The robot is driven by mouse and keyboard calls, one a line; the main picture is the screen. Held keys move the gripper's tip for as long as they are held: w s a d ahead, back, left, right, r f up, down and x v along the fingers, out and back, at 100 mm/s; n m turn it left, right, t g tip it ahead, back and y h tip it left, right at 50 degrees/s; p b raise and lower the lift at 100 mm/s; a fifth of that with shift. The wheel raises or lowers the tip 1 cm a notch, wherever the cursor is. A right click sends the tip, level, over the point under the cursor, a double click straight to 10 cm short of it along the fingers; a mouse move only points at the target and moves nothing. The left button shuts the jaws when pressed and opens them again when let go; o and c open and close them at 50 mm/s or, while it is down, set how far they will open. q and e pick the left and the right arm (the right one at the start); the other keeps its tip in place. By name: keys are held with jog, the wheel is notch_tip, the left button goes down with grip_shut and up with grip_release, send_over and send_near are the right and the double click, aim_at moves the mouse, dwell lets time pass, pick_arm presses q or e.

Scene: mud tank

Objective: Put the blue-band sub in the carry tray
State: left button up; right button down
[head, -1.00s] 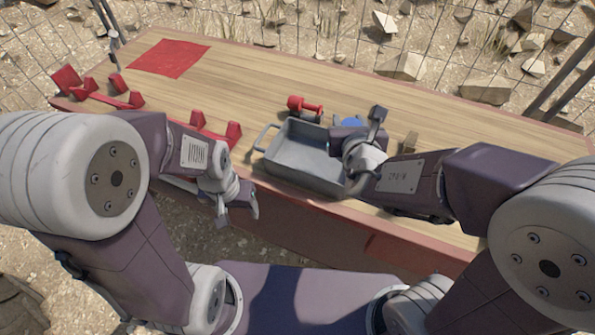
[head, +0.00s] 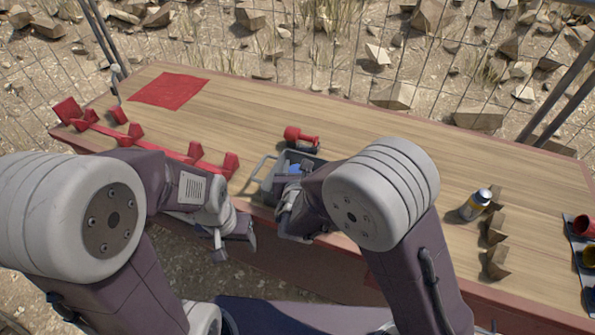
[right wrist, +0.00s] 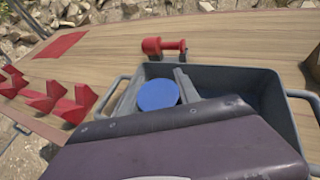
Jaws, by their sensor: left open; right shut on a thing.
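The carry tray (head: 260,169) is a grey, open box with side handles near the table's front edge. It also shows in the right wrist view (right wrist: 275,92). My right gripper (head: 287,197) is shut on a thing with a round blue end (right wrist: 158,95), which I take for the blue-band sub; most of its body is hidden. The blue end shows between the fingers, over the left part of the tray. I cannot tell whether it touches the tray floor. My left gripper (head: 232,243) is open and empty, in front of the table edge.
A red dumbbell-shaped object (head: 300,138) stands just behind the tray. A red rack (head: 165,144) and red cloth (head: 168,89) lie left. The table's back middle is clear.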

jog(key=shift+w+f, duration=0.15)
jog(key=shift+f, duration=0.6)
jog(key=shift+r, duration=0.1)
jog(key=c, duration=1.3)
grip_release()
jog(key=shift+f, duration=0.25)
jog(key=o, duration=0.4)
